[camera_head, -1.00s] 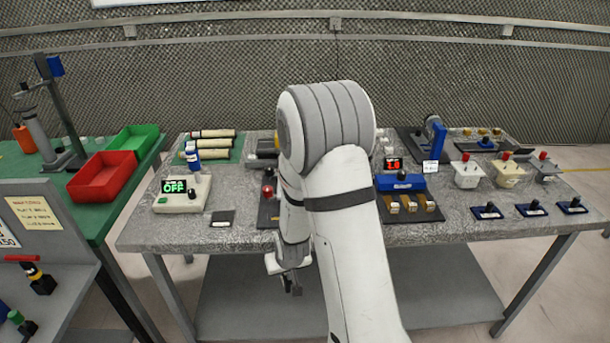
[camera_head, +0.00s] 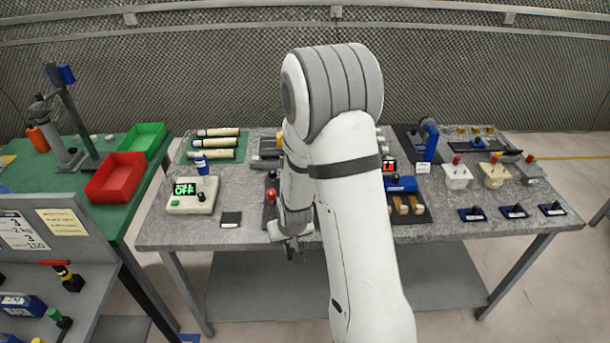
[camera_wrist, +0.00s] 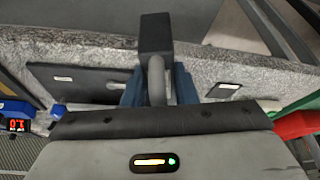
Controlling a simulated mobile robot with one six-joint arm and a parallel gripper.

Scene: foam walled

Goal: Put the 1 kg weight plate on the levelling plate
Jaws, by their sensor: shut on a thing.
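My gripper (camera_head: 292,245) is low in front of the bench's near edge in the head view, partly hidden by my arm. In the wrist view my gripper (camera_wrist: 157,90) is shut on a grey handle of a dark block, which I take for the weight plate (camera_wrist: 155,33). No mass marking on it can be read. A small dark plate with a white label (camera_head: 231,218) lies near the front edge; it also shows in the wrist view (camera_wrist: 225,90). A larger dark labelled plate (camera_wrist: 85,78) lies nearby. I cannot tell which is the levelling plate.
A pale device reading "OFF" (camera_head: 190,196) stands behind the small plate. A red-knobbed part (camera_head: 271,195) is near the gripper. Brass pieces and a blue unit (camera_head: 402,184) stand right of my arm. Red (camera_head: 116,177) and green (camera_head: 142,137) bins are left.

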